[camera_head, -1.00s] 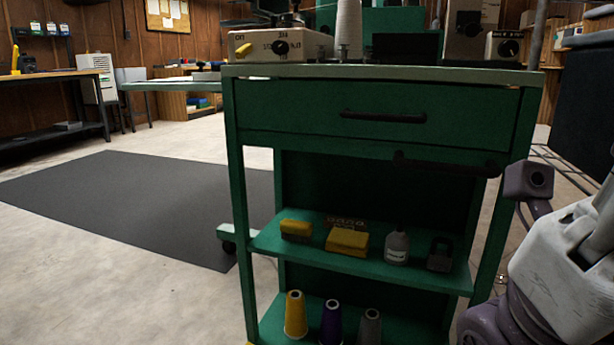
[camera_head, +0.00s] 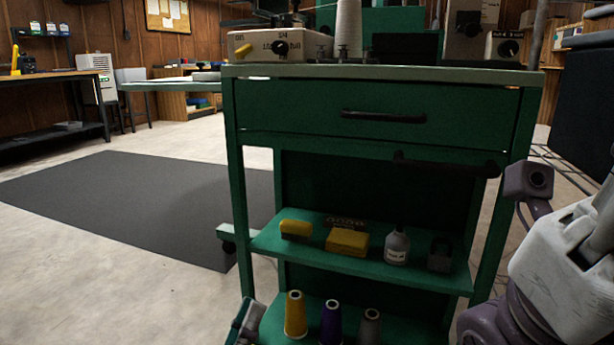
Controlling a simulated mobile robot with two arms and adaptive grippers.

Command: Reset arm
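A white and purple arm link of mine (camera_head: 570,262) fills the lower right, beside the cart's right leg.
A dark mat (camera_head: 130,200) and open floor lie left.

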